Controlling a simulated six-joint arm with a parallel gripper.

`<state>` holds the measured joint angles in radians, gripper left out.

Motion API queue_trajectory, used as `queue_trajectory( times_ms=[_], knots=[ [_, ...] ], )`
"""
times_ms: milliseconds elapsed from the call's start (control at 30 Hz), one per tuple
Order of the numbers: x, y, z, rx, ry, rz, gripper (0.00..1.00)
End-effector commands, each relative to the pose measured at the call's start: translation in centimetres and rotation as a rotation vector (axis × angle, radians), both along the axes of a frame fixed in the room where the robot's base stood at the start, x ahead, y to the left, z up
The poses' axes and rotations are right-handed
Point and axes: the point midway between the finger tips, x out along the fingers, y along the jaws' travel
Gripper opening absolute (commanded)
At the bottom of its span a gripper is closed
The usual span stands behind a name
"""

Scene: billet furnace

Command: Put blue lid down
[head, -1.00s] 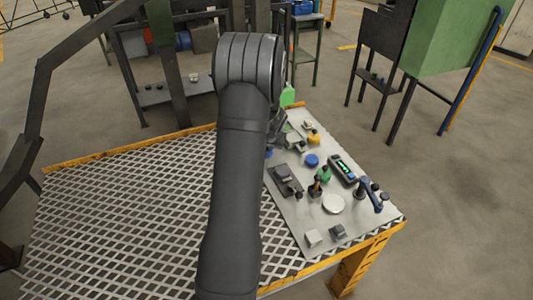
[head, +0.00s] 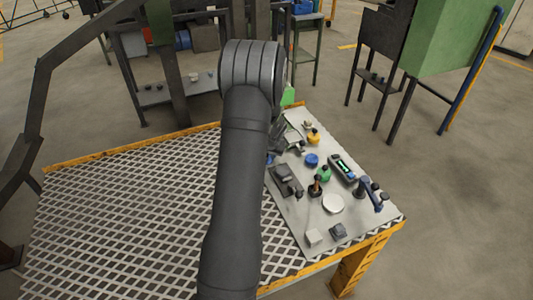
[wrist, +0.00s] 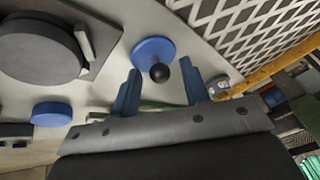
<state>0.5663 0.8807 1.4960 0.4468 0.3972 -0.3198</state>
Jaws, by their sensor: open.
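The blue lid (wrist: 146,50), a flat blue disc with a round black knob, lies on the light grey board in the wrist view. My gripper (wrist: 160,78) is open, with its two blue fingers apart. The knob shows between and close to the fingertips, and I cannot tell whether anything touches it. In the head view my arm hides most of my gripper, and a small blue patch (head: 269,158) beside it could be the lid or a finger.
A blue round piece (wrist: 50,113) sits at left in the wrist view. A large dark grey round block (wrist: 38,56) stands near the lid. The board (head: 300,226) also holds a yellow pot (head: 313,137), a green item (head: 323,174) and a white disc (head: 333,204). The mesh tabletop (head: 130,220) is clear.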

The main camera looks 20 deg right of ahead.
Motion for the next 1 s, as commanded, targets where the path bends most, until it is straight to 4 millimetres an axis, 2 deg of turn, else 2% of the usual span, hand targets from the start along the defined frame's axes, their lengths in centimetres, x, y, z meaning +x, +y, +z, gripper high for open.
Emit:
queue_trajectory(
  times_ms=[167, 700, 1000],
  knots=[
    [-0.4, 0.0, 1.3, -0.002, -0.002, -0.001, 0.42],
    [-4.3, 0.6, 9.6, -0.002, -0.002, 0.001, 0.42],
    [-5.0, 0.8, 11.1, 0.0, 0.0, -0.001, 0.42]
  ],
)
